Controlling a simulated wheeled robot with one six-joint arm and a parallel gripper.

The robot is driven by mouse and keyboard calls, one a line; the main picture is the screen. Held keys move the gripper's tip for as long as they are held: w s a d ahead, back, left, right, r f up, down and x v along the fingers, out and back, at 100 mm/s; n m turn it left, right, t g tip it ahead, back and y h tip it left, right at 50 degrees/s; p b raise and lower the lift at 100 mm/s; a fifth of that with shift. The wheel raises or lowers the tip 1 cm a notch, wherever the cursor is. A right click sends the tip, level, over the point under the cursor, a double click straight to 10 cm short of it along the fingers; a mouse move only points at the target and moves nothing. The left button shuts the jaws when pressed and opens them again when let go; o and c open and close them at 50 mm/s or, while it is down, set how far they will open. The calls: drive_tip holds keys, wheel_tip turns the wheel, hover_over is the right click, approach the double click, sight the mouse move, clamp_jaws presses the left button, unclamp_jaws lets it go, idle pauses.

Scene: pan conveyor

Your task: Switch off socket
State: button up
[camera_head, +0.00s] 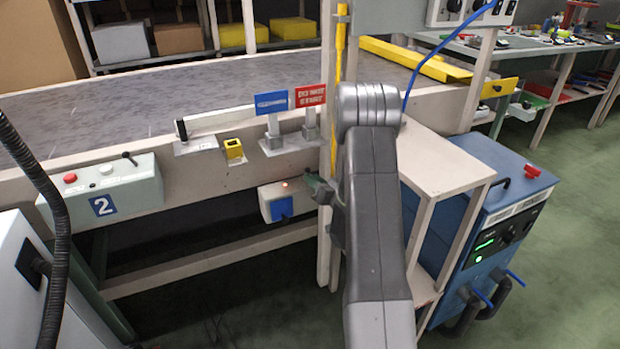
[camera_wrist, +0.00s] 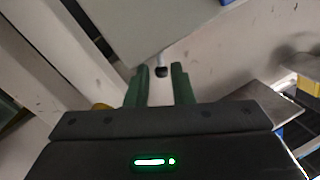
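The socket box (camera_head: 268,206) is a pale grey unit with a blue outlet on its front, mounted under the conveyor's side. A small orange-red light (camera_head: 285,185) glows on its top. My gripper (camera_head: 314,184) has green fingers and is just right of the box, partly hidden by my arm. In the wrist view, my gripper (camera_wrist: 159,80) is open, with a finger on each side. A short pale lever with a dark tip (camera_wrist: 161,71) sticks out from the grey box (camera_wrist: 165,25), between the fingertips. Contact with the fingers cannot be told.
A wooden post (camera_head: 328,130) stands close to my gripper, and a wooden shelf (camera_head: 445,165) is to its right. A control box marked 2 (camera_head: 140,192) hangs left on the conveyor. A blue machine (camera_head: 500,225) stands at right. The floor beyond it is open.

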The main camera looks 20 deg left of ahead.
drive_tip(key=shift+x, duration=1.5)
drive_tip(key=shift+c, duration=0.2)
drive_tip(key=shift+a, duration=0.1)
clamp_jaws()
